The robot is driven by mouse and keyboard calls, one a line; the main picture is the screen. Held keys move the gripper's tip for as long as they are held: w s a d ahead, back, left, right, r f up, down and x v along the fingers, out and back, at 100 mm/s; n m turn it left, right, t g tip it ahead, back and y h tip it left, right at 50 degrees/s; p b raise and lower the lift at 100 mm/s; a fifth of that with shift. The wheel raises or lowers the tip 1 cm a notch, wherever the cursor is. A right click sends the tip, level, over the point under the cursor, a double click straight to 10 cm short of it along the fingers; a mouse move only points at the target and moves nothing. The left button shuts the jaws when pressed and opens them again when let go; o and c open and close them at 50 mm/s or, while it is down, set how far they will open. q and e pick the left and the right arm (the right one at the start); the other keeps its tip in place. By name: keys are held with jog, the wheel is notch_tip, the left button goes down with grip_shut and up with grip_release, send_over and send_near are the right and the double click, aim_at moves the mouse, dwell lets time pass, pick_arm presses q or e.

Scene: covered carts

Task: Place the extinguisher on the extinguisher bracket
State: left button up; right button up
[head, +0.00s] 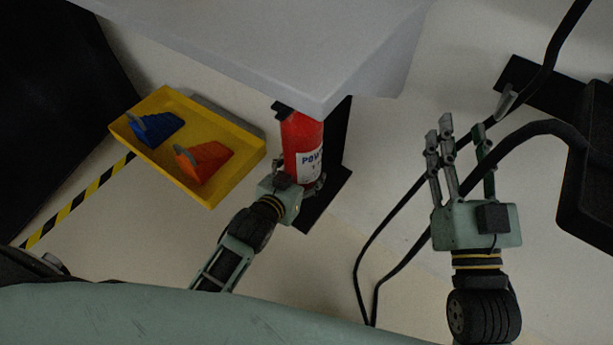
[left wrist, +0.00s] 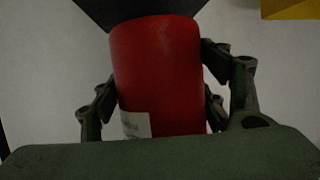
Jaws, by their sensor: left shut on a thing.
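The red fire extinguisher (head: 303,145) with a white label stands roughly upright in the middle of the head view, its top partly under the edge of a white covered cart. My left gripper (head: 301,190) is shut around its lower part. In the left wrist view the red cylinder (left wrist: 158,75) fills the space between my left gripper's fingers (left wrist: 165,100). A black stand with a flat foot (head: 325,205), possibly the extinguisher bracket, is right behind the extinguisher; whether they touch is hidden. My right gripper (head: 461,150) is open and empty at the right.
A yellow tray (head: 225,185) with a blue piece (head: 155,129) and an orange piece (head: 203,160) is left of the extinguisher. The white cart cover (head: 290,45) overhangs above. Black cables (head: 400,212) run across the floor near my right gripper. Black-yellow tape (head: 80,198) lies at left.

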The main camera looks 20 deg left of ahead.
pick_arm(q)
jog(key=shift+w+r, duration=0.2)
notch_tip(320, 180, down, 4)
jog(key=shift+r+b, duration=0.15)
jog(key=shift+b, duration=1)
pick_arm(e)
jog(key=s+r+t+y, duration=0.2)
jog(key=s+r+t, duration=0.4)
jog(key=r, duration=0.3)
jog(key=shift+d, duration=0.2)
jog(key=shift+s+r, duration=0.1)
pick_arm(q)
jog(key=o, duration=2.1)
jog(key=shift+s+f, duration=0.2)
jog(key=shift+f, duration=0.2)
jog(key=shift+c, duration=0.2)
jog(key=shift+s+r, duration=0.1)
